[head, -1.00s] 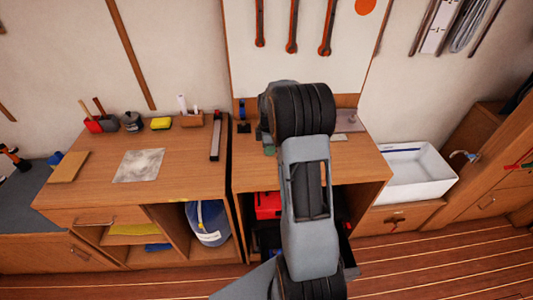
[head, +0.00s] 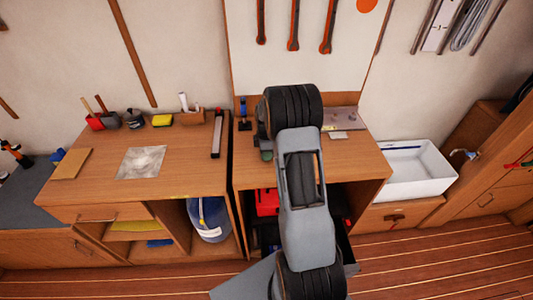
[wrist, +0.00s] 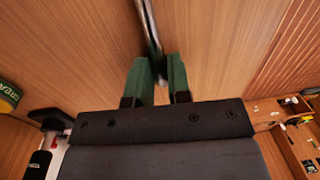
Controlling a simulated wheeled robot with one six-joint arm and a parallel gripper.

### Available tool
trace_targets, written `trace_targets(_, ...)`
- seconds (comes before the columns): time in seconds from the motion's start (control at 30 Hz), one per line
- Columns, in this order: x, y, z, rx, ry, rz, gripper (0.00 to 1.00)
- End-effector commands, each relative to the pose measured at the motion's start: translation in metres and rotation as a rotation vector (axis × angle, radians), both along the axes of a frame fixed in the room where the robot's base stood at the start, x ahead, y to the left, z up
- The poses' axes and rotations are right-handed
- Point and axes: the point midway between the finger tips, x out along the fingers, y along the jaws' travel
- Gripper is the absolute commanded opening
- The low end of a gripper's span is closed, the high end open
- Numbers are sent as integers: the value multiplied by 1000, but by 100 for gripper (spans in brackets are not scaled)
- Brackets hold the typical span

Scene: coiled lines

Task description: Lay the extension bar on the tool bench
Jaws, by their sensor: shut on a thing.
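The extension bar (wrist: 150,28) is a thin shiny metal rod. In the wrist view it runs from between my fingers to the top edge. My gripper (wrist: 160,75) has green fingers and is shut on the bar's near end. Wood-coloured surface fills the view behind the bar; I cannot tell whether the bar touches it. In the head view my arm hides the bar and most of the gripper.
A dark blue item (head: 243,115) stands at the bench's back left, and a small pale block (head: 337,135) lies at the back. The right front of the top is clear. A white sink (head: 415,170) is to the right; another wooden bench (head: 90,195) is to the left.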

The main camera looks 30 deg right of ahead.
Motion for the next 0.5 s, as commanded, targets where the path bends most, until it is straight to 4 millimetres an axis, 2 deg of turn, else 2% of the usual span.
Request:
trace_targets(0.03,0,0,-3,0,0,0,0)
trace_targets(0.07,0,0,-3,0,0,0,19)
trace_targets(0.3,0,0,-2,0,0,0,42)
trace_targets(0.5,0,0,-2,0,0,0,44)
